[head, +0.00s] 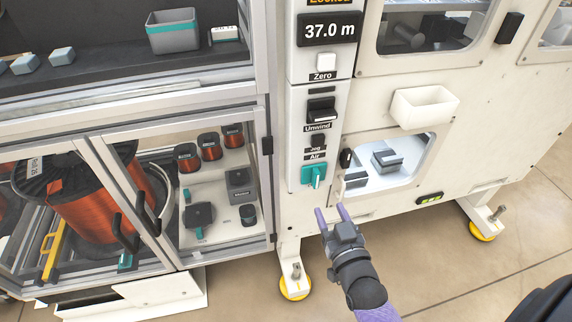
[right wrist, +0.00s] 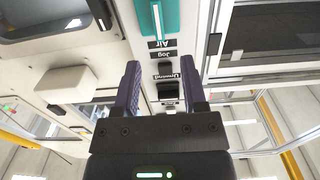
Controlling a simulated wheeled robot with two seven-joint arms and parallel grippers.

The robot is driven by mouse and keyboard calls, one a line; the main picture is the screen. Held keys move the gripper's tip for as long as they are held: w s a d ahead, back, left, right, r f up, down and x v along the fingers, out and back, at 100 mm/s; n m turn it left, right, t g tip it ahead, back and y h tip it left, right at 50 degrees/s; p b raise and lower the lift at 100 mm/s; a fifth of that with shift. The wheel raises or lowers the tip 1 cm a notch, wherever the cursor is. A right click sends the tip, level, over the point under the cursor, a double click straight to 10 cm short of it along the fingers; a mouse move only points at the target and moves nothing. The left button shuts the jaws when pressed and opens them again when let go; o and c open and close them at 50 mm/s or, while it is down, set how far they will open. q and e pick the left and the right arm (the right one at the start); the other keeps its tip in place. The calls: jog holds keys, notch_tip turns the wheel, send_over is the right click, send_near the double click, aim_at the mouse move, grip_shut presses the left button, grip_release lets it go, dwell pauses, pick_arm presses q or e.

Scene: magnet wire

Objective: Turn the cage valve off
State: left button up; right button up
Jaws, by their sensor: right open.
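A teal valve (head: 314,175) with a lighter teal handle sits low on the white control column, under the label "Air". Its handle points roughly up and down along the column. No label reading "cage" is legible. The valve also shows in the right wrist view (right wrist: 172,18), at the top edge and partly cut off, with the labels upside down. My right gripper (head: 331,209) is open and empty, just below and right of the valve, apart from it. Its two purple fingers also show in the right wrist view (right wrist: 161,70). My left gripper is not in view.
Above the valve are the "Jog" button (head: 318,141), the "Unwind" switch (head: 321,109) and the "Zero" button (head: 326,62). A white bin (head: 424,106) juts out at the right, above a lit opening. A glazed cabinet with copper spools (head: 186,158) stands left.

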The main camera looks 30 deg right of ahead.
aim_at(317, 180)
jog(key=b+x, duration=0.4)
jog(key=x, duration=0.4)
jog(key=shift+w+d, duration=0.2)
jog(key=shift+w, duration=0.35)
jog(key=shift+r, duration=0.1)
jog(key=c, duration=0.7)
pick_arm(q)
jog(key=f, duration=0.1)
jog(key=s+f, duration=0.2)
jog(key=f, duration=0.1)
pick_arm(e)
grip_shut()
